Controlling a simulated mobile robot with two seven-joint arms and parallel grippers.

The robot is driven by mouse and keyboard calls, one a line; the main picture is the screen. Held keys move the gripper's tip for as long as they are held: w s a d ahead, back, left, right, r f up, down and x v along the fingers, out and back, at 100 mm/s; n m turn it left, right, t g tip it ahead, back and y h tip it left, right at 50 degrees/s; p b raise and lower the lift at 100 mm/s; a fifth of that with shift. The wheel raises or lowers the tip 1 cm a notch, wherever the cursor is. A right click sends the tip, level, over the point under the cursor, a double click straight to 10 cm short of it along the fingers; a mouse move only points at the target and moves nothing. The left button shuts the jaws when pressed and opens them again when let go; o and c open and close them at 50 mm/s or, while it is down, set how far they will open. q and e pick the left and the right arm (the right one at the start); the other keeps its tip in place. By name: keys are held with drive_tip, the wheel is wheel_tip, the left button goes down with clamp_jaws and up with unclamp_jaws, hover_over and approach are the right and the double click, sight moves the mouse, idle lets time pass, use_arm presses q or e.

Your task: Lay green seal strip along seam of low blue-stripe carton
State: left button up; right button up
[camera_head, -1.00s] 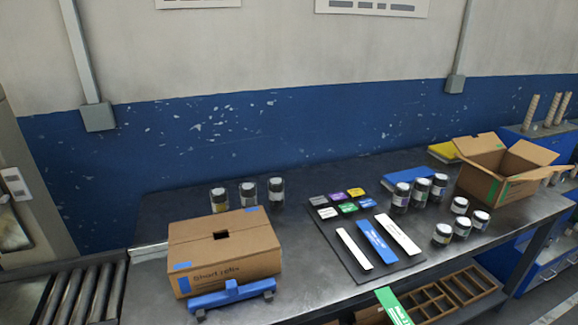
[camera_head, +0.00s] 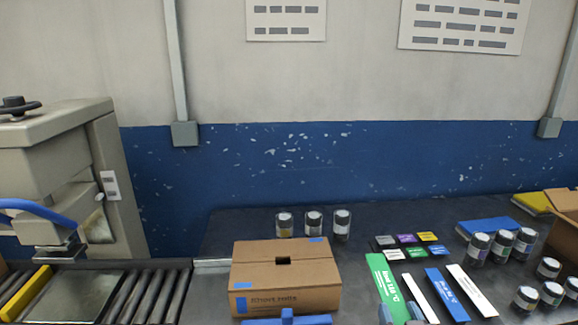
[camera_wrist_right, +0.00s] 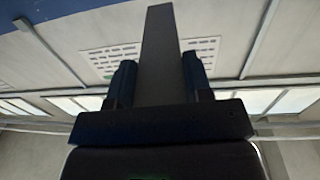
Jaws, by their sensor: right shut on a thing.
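The low carton (camera_head: 285,290) is brown and closed, with blue patches on its top and front. Its top seam has a small dark slot (camera_head: 283,261) at the middle. My right gripper (camera_head: 400,314) is at the bottom edge of the head view, right of the carton, shut on the green strip (camera_head: 385,283). The strip stands up out of the jaws, apart from the carton. In the right wrist view a grey, shaded strip (camera_wrist_right: 158,55) rises between my two dark fingers (camera_wrist_right: 158,80). My left gripper is not in view.
White and blue strips (camera_head: 446,296) lie right of the green one, with small coloured tiles (camera_head: 407,248) behind. Jars (camera_head: 314,224) stand behind the carton and at the right. A blue tool (camera_head: 287,317) sits before the carton. A roller conveyor (camera_head: 145,296) is left.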

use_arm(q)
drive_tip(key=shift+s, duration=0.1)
use_arm(e)
drive_tip(key=shift+a+r+y, duration=0.3)
drive_tip(key=shift+a+r, duration=0.05)
drive_tip(key=shift+a, duration=0.05)
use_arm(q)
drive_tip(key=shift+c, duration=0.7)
use_arm(e)
drive_tip(key=s+a+r+n+g+y, duration=0.2)
drive_tip(key=a+r+n+g+y, duration=0.2)
drive_tip(key=a+r+n+y, duration=0.4)
drive_tip(key=shift+a+r+y, duration=1.25)
drive_tip(key=shift+a+y, duration=0.25)
drive_tip(key=shift+a, duration=1.25)
